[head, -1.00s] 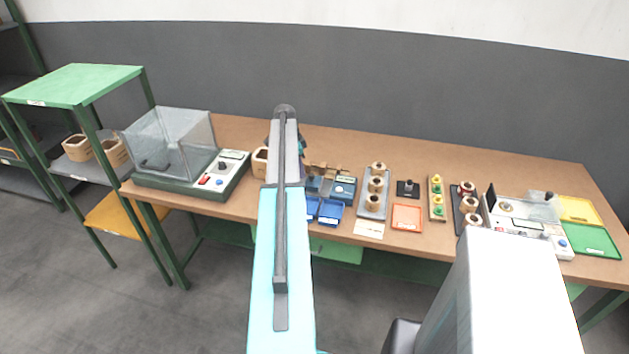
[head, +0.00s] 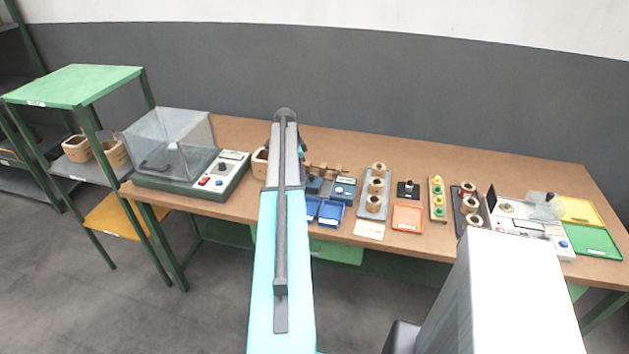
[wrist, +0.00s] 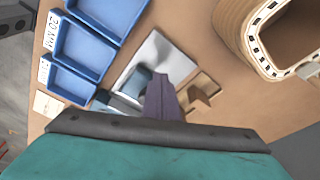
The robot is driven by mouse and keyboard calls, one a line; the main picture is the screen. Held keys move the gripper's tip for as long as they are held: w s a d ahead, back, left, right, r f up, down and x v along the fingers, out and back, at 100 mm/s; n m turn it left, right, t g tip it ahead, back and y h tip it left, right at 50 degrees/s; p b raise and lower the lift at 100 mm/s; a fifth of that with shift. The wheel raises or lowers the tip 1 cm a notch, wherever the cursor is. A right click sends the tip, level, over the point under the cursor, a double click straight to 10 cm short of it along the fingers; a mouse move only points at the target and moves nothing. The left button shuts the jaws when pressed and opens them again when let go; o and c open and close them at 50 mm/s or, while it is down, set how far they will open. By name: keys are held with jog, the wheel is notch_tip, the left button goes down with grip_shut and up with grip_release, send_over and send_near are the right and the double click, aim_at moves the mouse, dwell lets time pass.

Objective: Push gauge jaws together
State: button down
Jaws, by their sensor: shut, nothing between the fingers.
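In the wrist view, my gripper (wrist: 163,88) is shut, its dark fingers pointing down over what looks like the gauge. A bare steel plate (wrist: 158,52) lies beyond the fingertips. A blue block (wrist: 137,80) is just left of the fingers, and a tan angular piece (wrist: 203,98) is just right of them. I cannot tell which parts are the jaws, how wide the gap is, or whether the fingers touch either piece. In the head view, my own arm hides the gripper; brass-coloured parts (head: 326,168) show just right of it.
Blue trays (wrist: 78,58) with size labels sit left of the gripper in the wrist view. A large wooden coil form (wrist: 258,35) stands close on the right. In the head view, a blue box (head: 343,190) and a grey coil tray (head: 374,205) stand on the brown table (head: 490,168).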

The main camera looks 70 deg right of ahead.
aim_at(313, 175)
jog(key=shift+s, duration=1.25)
jog(key=shift+s+d, duration=0.2)
jog(key=shift+s, duration=1.55)
jog(key=shift+w, duration=0.1)
jog(key=shift+w+b, duration=0.3)
jog(key=shift+w, duration=0.3)
jog(key=shift+r+p, duration=1.3)
jog(key=shift+r, duration=2.2)
